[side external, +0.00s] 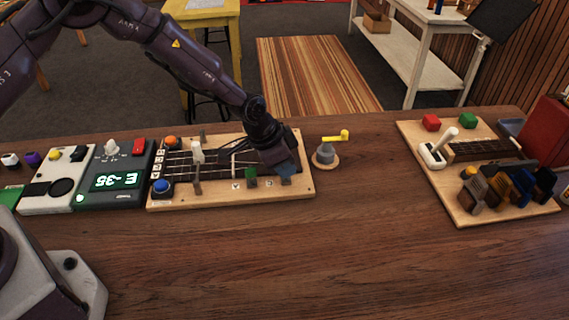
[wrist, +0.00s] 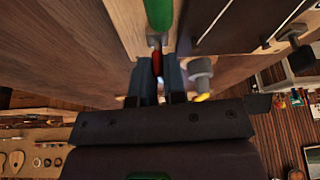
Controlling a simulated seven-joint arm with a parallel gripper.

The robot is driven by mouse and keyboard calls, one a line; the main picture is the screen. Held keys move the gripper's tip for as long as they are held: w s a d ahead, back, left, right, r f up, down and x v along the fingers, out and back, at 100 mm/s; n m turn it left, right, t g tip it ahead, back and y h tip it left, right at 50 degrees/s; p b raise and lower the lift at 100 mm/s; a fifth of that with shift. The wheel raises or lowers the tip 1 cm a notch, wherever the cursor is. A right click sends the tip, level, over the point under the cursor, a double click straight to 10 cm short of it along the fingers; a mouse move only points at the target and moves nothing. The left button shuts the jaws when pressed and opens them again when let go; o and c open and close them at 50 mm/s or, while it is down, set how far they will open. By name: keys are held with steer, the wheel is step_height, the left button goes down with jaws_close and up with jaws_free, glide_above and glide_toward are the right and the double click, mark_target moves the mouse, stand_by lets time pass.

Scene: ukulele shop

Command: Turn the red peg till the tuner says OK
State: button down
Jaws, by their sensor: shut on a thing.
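The red peg (wrist: 157,62) shows in the wrist view between my two fingers, at the edge of the wooden fretboard stand (side external: 222,201). My gripper (wrist: 160,80) is shut on it. In the side view my gripper (side external: 284,170) is at the stand's right end and hides the red peg. The tuner (side external: 103,196) stands left of the stand. Its green display (side external: 115,182) is upside down in the picture and seems to read E -35.
A green peg (side external: 251,174) is close to my gripper. A grey winder with a yellow handle (side external: 326,153) stands just right of the stand. A second wooden board (side external: 462,214) with pegs and clamps is farther right. The table's front middle is clear.

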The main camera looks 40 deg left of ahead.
steer(key=n+y, duration=0.1)
steer(key=n, duration=0.3)
steer(key=shift+s+d+n+t+y, duration=0.1)
steer(key=shift+d+n+t+y, duration=0.05)
steer(key=shift+n+t+y, duration=0.2)
steer(key=shift+n+y, duration=0.55)
steer(key=shift+n, duration=0.7)
steer(key=c, duration=1.2)
jaws_free()
steer(key=v, duration=1.3)
